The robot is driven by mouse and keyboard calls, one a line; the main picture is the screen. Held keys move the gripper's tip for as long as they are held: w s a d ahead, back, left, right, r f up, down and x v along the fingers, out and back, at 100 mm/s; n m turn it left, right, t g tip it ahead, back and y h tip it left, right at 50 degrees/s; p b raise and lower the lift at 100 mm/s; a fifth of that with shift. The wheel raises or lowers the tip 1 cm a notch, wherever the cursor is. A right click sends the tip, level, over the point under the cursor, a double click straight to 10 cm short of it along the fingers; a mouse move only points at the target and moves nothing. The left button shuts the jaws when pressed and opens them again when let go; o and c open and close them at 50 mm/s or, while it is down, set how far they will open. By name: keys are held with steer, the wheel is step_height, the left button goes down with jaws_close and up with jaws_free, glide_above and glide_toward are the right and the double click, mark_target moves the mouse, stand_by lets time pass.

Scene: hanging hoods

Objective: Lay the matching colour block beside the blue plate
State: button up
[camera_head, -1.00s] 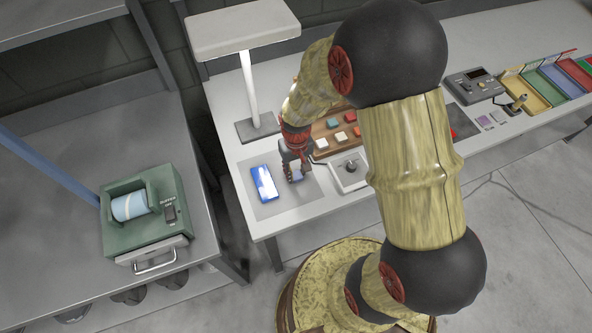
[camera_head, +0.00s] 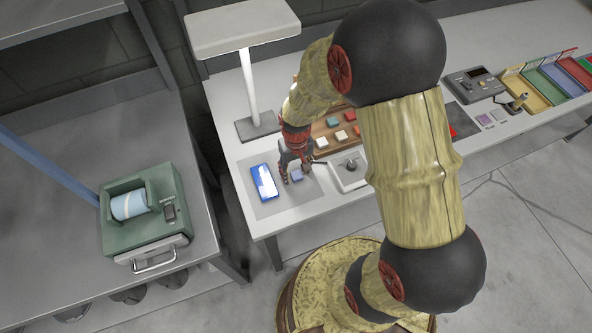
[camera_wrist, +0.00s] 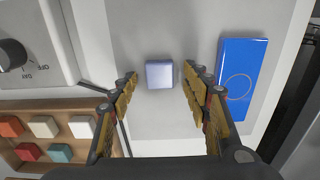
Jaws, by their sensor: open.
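The blue plate (camera_head: 263,182) lies flat on a grey mat (camera_head: 287,208) on the white table, and it also shows at the right of the wrist view (camera_wrist: 241,75). A small pale blue-violet block (camera_wrist: 159,74) rests on the mat beside the plate, with a gap between them; it also shows in the head view (camera_head: 296,174). My gripper (camera_wrist: 160,82) is open, with one finger on each side of the block and visible space on both sides. In the head view my gripper (camera_head: 293,170) is low over the mat.
A wooden tray (camera_wrist: 77,105) holds several coloured blocks near my gripper. A dial device (camera_head: 350,168) stands right of the mat. A lamp-like hood on a white post (camera_head: 247,90) rises behind. A green machine (camera_head: 143,212) sits on the left bench. Coloured bins (camera_head: 548,84) stand far right.

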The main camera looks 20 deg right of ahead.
step_height(320, 180, up, 12)
stand_by(0.5)
steer(key=s+r+t, duration=0.2)
steer(key=s+r, duration=0.5)
steer(key=r, duration=0.3)
steer(key=s+r+t, duration=0.3)
steer(key=s+r, duration=0.4)
steer(key=r, duration=0.4)
steer(key=shift+s+t, duration=0.2)
steer(key=shift+t, duration=0.1)
